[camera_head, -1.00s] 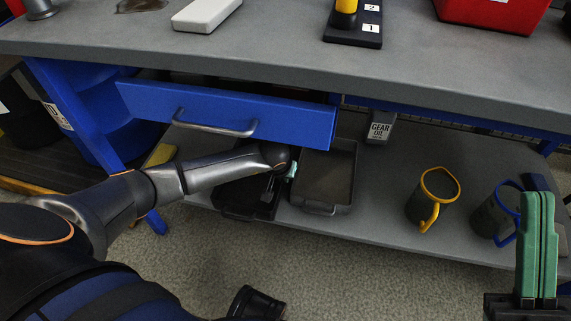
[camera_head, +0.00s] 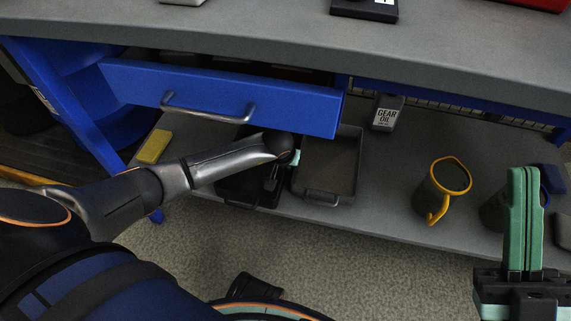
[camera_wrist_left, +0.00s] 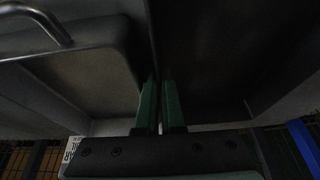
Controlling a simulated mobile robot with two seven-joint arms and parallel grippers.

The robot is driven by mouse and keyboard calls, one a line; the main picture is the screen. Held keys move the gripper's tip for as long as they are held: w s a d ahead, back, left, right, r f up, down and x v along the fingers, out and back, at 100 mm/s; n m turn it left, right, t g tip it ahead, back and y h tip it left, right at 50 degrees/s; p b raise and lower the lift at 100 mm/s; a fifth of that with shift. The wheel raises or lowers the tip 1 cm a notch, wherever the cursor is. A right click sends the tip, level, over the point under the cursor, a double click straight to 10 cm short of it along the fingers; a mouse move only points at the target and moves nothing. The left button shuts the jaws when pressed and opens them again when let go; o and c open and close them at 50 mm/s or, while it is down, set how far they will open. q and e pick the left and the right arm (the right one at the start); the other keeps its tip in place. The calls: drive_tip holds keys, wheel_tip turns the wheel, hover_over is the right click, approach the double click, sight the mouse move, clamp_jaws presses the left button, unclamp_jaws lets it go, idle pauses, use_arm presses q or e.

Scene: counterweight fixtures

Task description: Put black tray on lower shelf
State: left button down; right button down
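The black tray (camera_head: 236,190) rests on the lower shelf (camera_head: 390,205), below the drawer and left of the grey tray; my left arm hides part of it. My left gripper (camera_head: 293,158) is at its right side, by the gap between the two trays. In the left wrist view its green fingers (camera_wrist_left: 160,105) are close together with a thin dark wall running between them, and the black tray (camera_wrist_left: 205,60) fills the right side. My right gripper (camera_head: 524,220) is shut and empty, in front of the shelf's right end.
A grey tray (camera_head: 328,170) stands right beside the black one. The blue drawer (camera_head: 225,95) hangs open above my left forearm. A gear oil bottle (camera_head: 386,112), a yellow-rimmed mug (camera_head: 440,190), a blue-handled mug (camera_head: 495,212) and a yellow block (camera_head: 153,146) are on the shelf.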

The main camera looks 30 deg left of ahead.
sight(276, 200)
use_arm(q)
drive_tip(key=c, duration=1)
unclamp_jaws()
drive_tip(key=shift+f, duration=0.1)
drive_tip(key=shift+c, duration=0.2)
